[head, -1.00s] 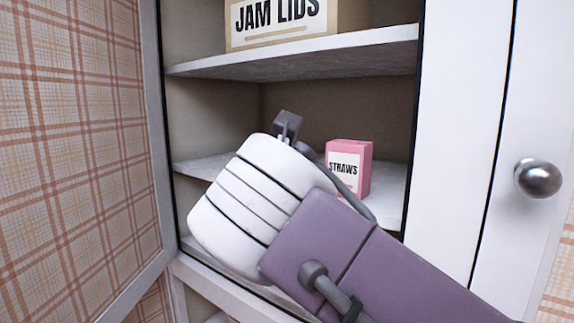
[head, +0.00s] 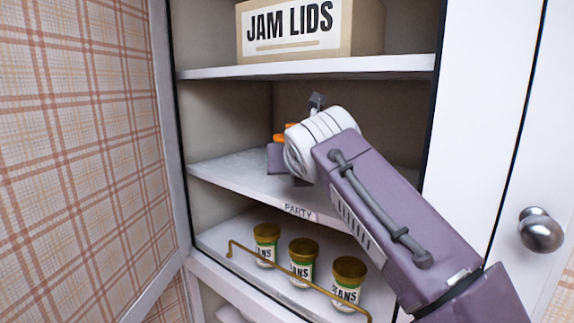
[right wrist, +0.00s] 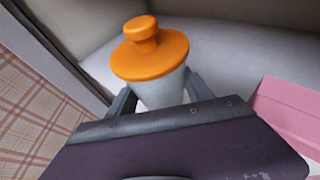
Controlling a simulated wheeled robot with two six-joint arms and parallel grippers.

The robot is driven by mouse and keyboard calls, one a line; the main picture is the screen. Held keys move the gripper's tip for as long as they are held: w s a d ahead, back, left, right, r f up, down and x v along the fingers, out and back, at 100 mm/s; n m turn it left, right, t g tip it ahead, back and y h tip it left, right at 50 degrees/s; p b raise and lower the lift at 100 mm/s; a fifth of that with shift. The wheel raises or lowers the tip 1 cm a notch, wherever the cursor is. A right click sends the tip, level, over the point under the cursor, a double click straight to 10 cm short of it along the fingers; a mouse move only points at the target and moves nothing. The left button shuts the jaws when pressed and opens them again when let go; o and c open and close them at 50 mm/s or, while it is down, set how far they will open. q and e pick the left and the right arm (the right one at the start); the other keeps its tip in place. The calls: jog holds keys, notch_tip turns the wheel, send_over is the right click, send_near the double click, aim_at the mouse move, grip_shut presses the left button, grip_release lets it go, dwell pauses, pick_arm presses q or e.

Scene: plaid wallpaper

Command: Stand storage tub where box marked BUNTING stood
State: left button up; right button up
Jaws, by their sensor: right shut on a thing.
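The storage tub (right wrist: 162,90), pale with an orange knobbed lid (right wrist: 150,58), is between the fingers of my right gripper (right wrist: 160,98) in the right wrist view. In the head view only bits of its orange lid (head: 283,137) show; my right gripper and wrist hide the rest. My right gripper (head: 280,158) is shut on it, inside the cupboard at the middle shelf (head: 240,178), labelled PARTY. I cannot tell whether the tub touches the shelf. No box marked BUNTING is in view. My left gripper is not in view.
A pink box (right wrist: 292,108) stands right of the tub in the wrist view; my arm hides it in the head view. A JAM LIDS box (head: 355,28) is on the shelf above. Three jars (head: 302,262) stand below behind a brass rail (head: 270,262). An open door (head: 80,150) is at left.

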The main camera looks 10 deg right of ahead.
aim_at(290, 190)
jog(key=w, duration=0.3)
jog(key=shift+p, duration=0.3)
jog(key=shift+f, duration=0.1)
jog(key=f, duration=0.2)
jog(key=shift+s+d+f, duration=0.15)
jog(key=shift+s+f, duration=0.1)
jog(key=shift+f, duration=0.15)
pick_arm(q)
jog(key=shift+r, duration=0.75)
pick_arm(e)
jog(key=shift+w+f, duration=0.1)
jog(key=shift+f, duration=0.2)
jog(key=o, duration=0.9)
jog(key=shift+f, duration=0.15)
jog(key=o, duration=0.4)
jog(key=shift+o, duration=0.2)
